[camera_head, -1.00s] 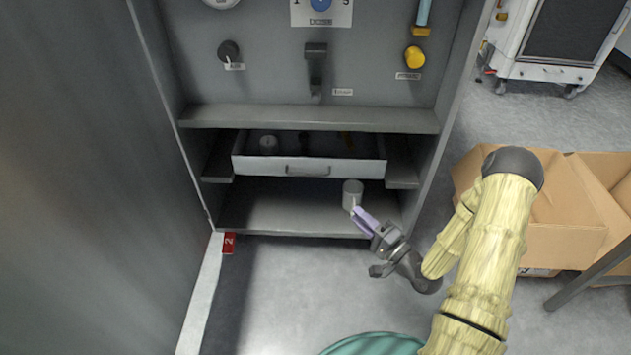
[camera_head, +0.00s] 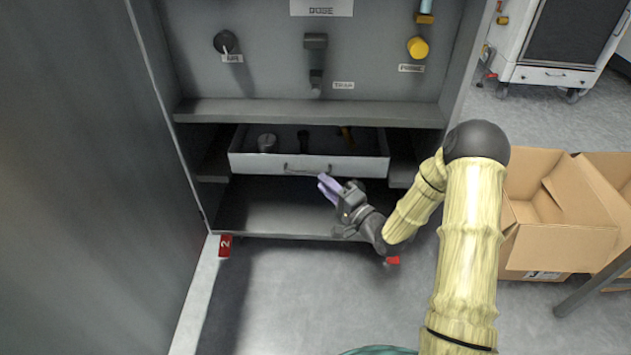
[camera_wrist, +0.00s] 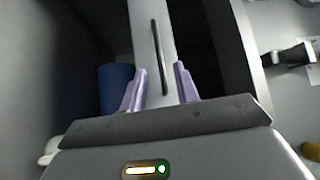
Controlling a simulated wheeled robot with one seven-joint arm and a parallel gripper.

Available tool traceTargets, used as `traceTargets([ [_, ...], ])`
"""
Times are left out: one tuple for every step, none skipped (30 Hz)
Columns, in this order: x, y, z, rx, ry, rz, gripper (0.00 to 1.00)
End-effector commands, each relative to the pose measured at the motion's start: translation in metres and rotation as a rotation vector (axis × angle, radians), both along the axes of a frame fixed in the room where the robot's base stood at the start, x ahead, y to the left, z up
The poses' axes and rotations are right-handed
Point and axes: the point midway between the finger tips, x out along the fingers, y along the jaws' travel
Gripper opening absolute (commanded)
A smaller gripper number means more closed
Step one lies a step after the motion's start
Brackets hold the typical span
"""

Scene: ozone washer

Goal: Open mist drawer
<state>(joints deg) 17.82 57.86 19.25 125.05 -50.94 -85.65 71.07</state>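The light grey drawer (camera_head: 245,163) sits under the cabinet's upper shelf, its top open so several small items show inside. Its curved bar handle (camera_head: 300,171) is on the front panel. My gripper (camera_head: 327,184) is just in front of and below the right part of the drawer front. In the wrist view, the two lilac fingers of my gripper (camera_wrist: 161,80) are apart and empty. The dark handle (camera_wrist: 160,55) lies ahead of the gap between them, on the drawer front (camera_wrist: 143,30). Whether a finger touches it is not clear.
A blue cylinder (camera_wrist: 115,88) stands left of the fingers in the wrist view. The cabinet wall (camera_head: 95,180) rises on the left. Cardboard boxes (camera_head: 560,245) stand on the floor at right. The upper panel has a black knob (camera_head: 222,42) and yellow knob (camera_head: 418,47).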

Motion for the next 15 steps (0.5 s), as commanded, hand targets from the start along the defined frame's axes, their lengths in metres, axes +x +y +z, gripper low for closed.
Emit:
traceTargets([
  [0.006,0.008,-0.002,-0.001,-0.006,0.004,0.31],
  [0.01,0.011,-0.001,0.0,-0.005,0.003,0.31],
  [0.015,0.015,0.0,0.0,-0.005,0.003,0.31],
  [0.018,0.018,0.0,-0.001,-0.006,0.003,0.31],
  [0.021,0.021,0.001,-0.001,-0.004,0.002,0.31],
  [0.025,0.024,0.001,0.0,-0.003,0.002,0.31],
  [0.027,0.026,0.002,-0.001,-0.003,0.002,0.31],
  [0.029,0.028,0.003,0.0,-0.004,0.001,0.31],
  [0.031,0.03,0.004,0.0,-0.003,0.001,0.31],
  [0.032,0.031,0.005,0.0,-0.001,0.001,0.31],
  [0.033,0.032,0.005,0.001,-0.001,0.0,0.31],
  [0.034,0.032,0.006,0.0,0.0,0.0,0.31],
  [0.034,0.032,0.006,0.001,0.001,0.0,0.31],
  [0.034,0.033,0.006,0.001,0.001,0.0,0.31],
  [0.034,0.032,0.006,0.001,0.001,0.0,0.31],
])
